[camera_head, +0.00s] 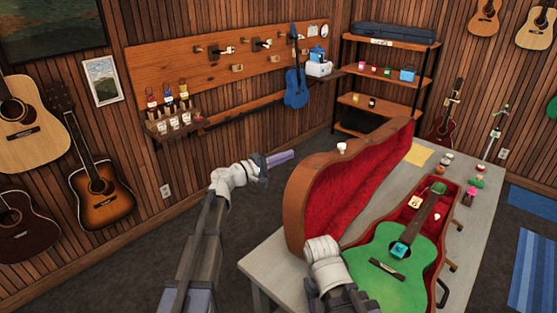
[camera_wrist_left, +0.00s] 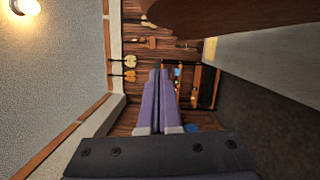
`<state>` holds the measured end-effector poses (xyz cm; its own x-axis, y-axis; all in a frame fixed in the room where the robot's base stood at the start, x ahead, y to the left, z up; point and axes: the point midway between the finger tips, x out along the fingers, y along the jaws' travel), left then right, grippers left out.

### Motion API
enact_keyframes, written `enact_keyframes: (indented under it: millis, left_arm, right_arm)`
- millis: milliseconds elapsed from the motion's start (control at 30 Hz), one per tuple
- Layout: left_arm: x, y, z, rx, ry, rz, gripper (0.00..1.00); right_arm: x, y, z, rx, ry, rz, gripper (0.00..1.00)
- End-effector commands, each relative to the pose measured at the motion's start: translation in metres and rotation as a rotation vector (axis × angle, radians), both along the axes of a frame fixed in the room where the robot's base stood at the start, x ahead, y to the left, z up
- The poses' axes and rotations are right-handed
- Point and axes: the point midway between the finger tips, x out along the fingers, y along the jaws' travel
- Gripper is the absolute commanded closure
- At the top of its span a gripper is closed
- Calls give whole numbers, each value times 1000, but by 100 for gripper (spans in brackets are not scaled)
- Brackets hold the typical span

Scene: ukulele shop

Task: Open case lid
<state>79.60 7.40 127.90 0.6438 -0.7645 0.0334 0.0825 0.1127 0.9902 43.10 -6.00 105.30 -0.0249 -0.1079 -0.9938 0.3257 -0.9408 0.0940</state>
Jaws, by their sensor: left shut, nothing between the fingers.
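The brown guitar case lid (camera_head: 296,205) stands raised on the table, its red lining (camera_head: 350,180) facing right. The case's lower half (camera_head: 440,238) lies open beside it with a green ukulele (camera_head: 393,255) inside. My left gripper (camera_head: 284,157) is in the air left of the lid, apart from it. Its purple fingers are shut and empty, and they also show together in the left wrist view (camera_wrist_left: 160,78). A brown curved surface, probably the lid (camera_wrist_left: 225,14), crosses the top of that view. My right arm reaches in front of the case; its fingers cannot be made out.
The grey table (camera_head: 265,262) holds the case, a yellow sheet (camera_head: 418,155) and several small items at its far right. A black shelf rack (camera_head: 384,78) stands behind. Guitars hang on the left wall. The floor left of the table is clear.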

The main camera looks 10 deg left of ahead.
Motion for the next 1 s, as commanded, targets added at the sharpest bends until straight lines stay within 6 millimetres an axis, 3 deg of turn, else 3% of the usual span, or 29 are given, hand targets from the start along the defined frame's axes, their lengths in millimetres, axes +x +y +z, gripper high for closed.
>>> enact_keyframes:
  millis: [200, 300, 500, 1000]
  left_arm:
    - [30, -34, 2, 0, 0, -2, 100]
    - [15, -46, 5, 0, 0, -2, 100]
    - [5, -61, 7, 0, 0, -1, 100]
    - [2, -66, 8, 3, -3, -1, 100]
  right_arm:
    - [0, 0, 2, 0, 0, 0, 50]
    - [0, 0, 5, 0, 0, -1, 50]
    - [0, 0, 7, 0, 0, -2, 50]
    - [0, 0, 9, 0, 0, -2, 50]
